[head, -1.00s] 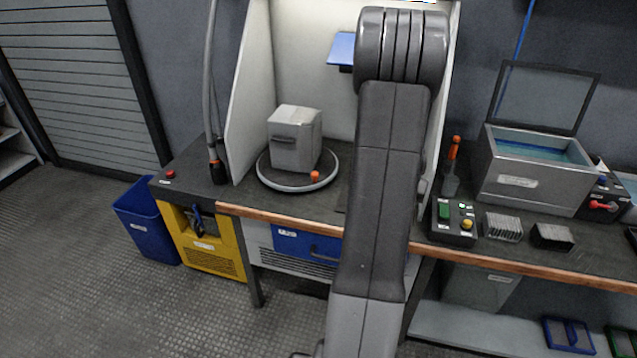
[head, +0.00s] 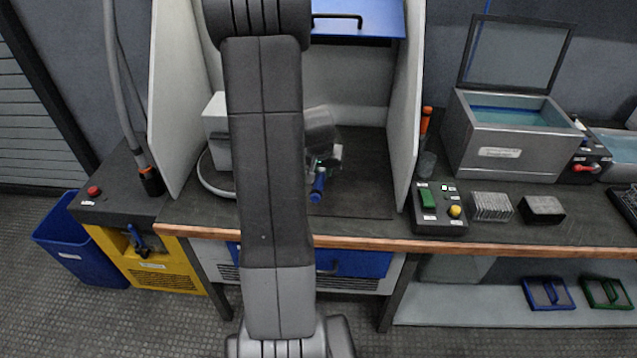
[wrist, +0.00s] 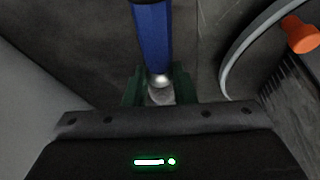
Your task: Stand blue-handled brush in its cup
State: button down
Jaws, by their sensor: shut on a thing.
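The blue-handled brush (head: 317,187) is inside the white-walled booth, its handle angled down toward the bench front. My gripper (head: 325,163) is shut on it. In the wrist view, the green fingers of my gripper (wrist: 160,90) close around the silver collar of the brush (wrist: 152,35), with the blue handle extending away beyond them. The bristles cannot be made out. A small grey see-through cup (head: 427,164) stands on the bench right of the booth, apart from my gripper. An orange-handled tool (head: 426,122) stands upright in it.
The booth's right wall (head: 405,100) stands between my gripper and the cup. A turntable (head: 212,183) with a grey block (head: 215,130) is partly behind my arm. A control box (head: 438,208) is in front of the cup; a steel bath (head: 510,140) is right of it.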

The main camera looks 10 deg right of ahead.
aim_at(322, 180)
jog(key=shift+f+b, duration=0.55)
jog(key=shift+f, duration=1.65)
jog(key=shift+f, duration=0.2)
jog(key=c, duration=1.2)
grip_release()
jog(key=shift+r, duration=0.15)
jog(key=shift+r, duration=0.25)
jog(key=p+v, duration=0.2)
jog(key=v, duration=0.9)
jog(key=shift+s+a+r, duration=0.1)
jog(key=shift+s+r, duration=0.15)
jog(key=shift+f, duration=0.1)
